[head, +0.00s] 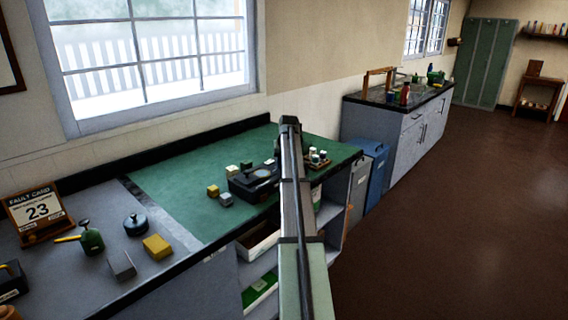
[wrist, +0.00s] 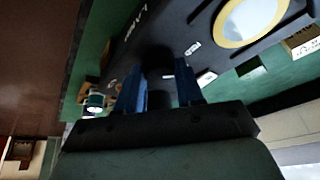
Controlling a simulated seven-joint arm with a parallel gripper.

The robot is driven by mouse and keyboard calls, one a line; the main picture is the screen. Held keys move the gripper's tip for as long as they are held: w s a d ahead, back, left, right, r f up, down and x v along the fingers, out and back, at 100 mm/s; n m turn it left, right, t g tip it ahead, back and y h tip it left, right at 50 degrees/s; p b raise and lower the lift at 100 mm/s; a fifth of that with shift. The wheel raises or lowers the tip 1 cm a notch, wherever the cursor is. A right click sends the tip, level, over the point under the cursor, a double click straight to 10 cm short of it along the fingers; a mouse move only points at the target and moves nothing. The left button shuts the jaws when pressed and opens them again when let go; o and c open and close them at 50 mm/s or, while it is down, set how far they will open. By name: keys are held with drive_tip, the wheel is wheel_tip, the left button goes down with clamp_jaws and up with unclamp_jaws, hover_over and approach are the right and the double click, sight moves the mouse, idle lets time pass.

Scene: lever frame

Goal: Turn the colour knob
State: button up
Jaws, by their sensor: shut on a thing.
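A black device (head: 240,186) sits on the green mat, with a pale disc on its top. In the wrist view its dark panel (wrist: 130,45) carries white lettering and a round pale disc (wrist: 250,18) with a yellow rim. A dark round knob (wrist: 158,58) stands out from the panel. My gripper (wrist: 160,88) has its two blue fingers on either side of the knob, shut on it. The knob's colour marks, if any, do not show. In the head view my arm hides part of the device's right side, and the fingers cannot be made out.
Small yellow and grey blocks (head: 213,191) lie left of the device. A small tray (head: 318,160) with several pots stands to its right. The green mat (head: 165,180) is clear at the back left. An oil can (head: 92,240) and a calendar card stand further left.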

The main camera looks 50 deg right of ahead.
drive_tip(key=shift+d+n+y, duration=0.1)
drive_tip(key=shift+n+y, duration=0.4)
drive_tip(key=shift+n, duration=0.6)
drive_tip(key=o, duration=1)
drive_tip(key=shift+o, duration=0.2)
drive_tip(key=v, duration=1.4)
drive_tip(key=shift+s, duration=0.25)
drive_tip(key=shift+f, duration=0.2)
